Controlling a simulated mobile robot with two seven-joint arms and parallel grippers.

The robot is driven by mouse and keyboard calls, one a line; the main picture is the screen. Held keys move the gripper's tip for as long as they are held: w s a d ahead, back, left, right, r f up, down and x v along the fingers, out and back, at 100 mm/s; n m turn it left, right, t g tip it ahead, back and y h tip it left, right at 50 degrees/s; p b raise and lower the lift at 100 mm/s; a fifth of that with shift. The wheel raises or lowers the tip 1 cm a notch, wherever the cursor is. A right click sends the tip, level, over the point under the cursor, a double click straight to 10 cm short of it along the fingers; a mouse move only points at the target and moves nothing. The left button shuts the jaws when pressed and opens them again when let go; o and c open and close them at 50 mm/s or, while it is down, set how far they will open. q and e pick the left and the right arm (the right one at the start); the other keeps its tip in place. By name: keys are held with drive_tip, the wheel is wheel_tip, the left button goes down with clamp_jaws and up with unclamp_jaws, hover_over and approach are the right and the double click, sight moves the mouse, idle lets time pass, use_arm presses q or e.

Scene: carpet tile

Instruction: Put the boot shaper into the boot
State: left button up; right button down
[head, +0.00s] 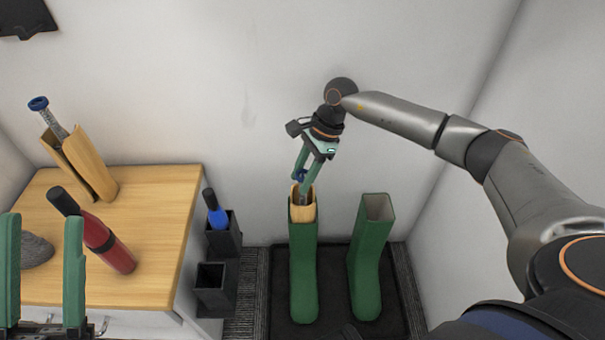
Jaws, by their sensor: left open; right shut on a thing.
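Two green boots stand upright on a black tray (336,285): the left boot (303,275) and the right boot (366,280). A wooden boot shaper (302,212) is partly inside the top of the left boot, its upper part showing above the rim. My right gripper (300,181) is shut on the shaper's blue-ended top, above the left boot. The right boot's opening looks empty. A second wooden boot shaper (90,168) with a blue knob stands spread on the cabinet top. My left gripper (44,218) is open and empty at the lower left.
Two black bins (214,290) stand between cabinet and tray; a blue bottle (217,214) is in the rear one. White walls close the back and right.

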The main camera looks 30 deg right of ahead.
sight(303, 196)
drive_tip(key=shift+f+b, duration=1.4)
drive_tip(key=shift+f, duration=2.15)
drive_tip(key=shift+c, duration=1.7)
unclamp_jaws()
drive_tip(key=shift+f, duration=0.1)
drive_tip(key=p+v, duration=0.4)
drive_tip(key=v, duration=0.8)
drive_tip(key=shift+r+p, duration=0.35)
drive_tip(key=shift+p, duration=0.05)
